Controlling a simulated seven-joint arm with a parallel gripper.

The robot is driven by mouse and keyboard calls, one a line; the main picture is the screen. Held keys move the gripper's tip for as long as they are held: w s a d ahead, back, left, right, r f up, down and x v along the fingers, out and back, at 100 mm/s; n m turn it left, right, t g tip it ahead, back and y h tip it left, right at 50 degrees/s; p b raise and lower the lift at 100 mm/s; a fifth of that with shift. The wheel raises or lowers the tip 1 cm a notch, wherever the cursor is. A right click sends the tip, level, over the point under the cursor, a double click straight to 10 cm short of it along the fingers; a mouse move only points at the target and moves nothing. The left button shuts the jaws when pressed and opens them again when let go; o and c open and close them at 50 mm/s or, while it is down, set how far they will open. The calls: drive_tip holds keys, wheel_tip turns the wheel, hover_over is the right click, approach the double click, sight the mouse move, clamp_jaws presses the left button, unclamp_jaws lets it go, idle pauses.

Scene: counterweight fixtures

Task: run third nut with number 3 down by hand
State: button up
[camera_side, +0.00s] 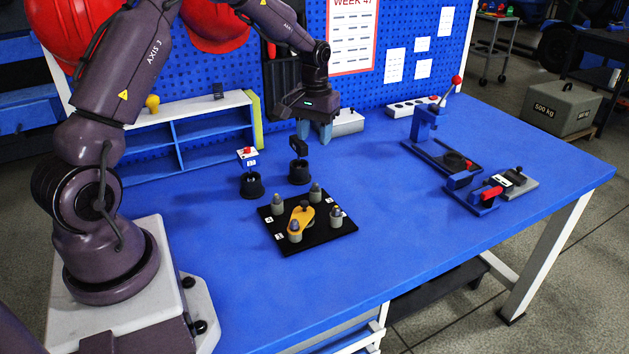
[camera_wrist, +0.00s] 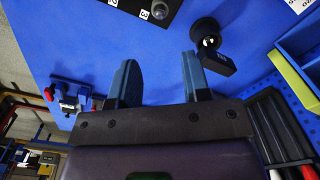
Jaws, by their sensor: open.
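A black square plate (camera_side: 318,242) on the blue table carries several upright studs with grey nuts, and a yellow piece (camera_side: 303,216) lies among them. In the wrist view the label "3" (camera_wrist: 144,15) on the plate sits beside one grey nut (camera_wrist: 160,10) at the top edge, which is partly cut off. That nut seems to be the back one (camera_side: 316,191) in the side view. My gripper (camera_side: 314,133) is open and empty above the table behind the plate. Its two blue fingers are apart in the wrist view (camera_wrist: 158,60).
A black holder (camera_side: 299,173) with a black-topped tool stands below my gripper, also in the wrist view (camera_wrist: 206,34). Another holder (camera_side: 252,186) carries a red, white and blue tool. A blue shelf (camera_side: 205,128) stands behind. Blue clamp fixtures (camera_side: 425,125) stand at right. The front table is clear.

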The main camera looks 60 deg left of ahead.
sight(314, 184)
wheel_tip(314, 184, down, 13)
drive_tip(key=shift+r, duration=0.1)
idle(0.3)
clamp_jaws()
